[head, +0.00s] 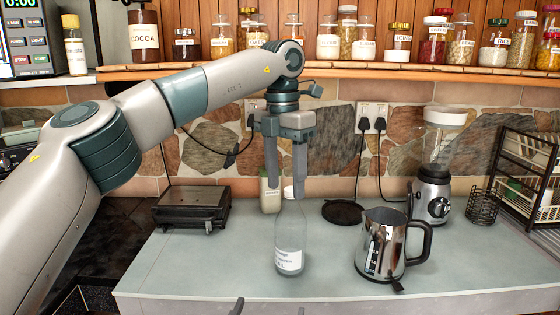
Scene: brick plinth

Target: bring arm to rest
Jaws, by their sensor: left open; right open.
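My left arm comes in from the left and its gripper (284,190) points down above the counter, open. Its two fingers overlap the capped top of a clear bottle (290,238) with a white label. The bottle stands upright on the grey counter (200,265). I cannot tell whether the fingers are around its neck or in front of it. Of my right gripper (268,309), only two dark fingertips show at the bottom edge, spread apart with nothing seen between them. The rest of my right arm is out of view.
A steel jug (382,245) stands right of the bottle, with a blender (433,195) behind it. A pale bottle (270,192) stands behind the fingers. A dark grill (192,207) sits at the left. A shelf of jars (330,72) runs behind my arm. The counter's front left is clear.

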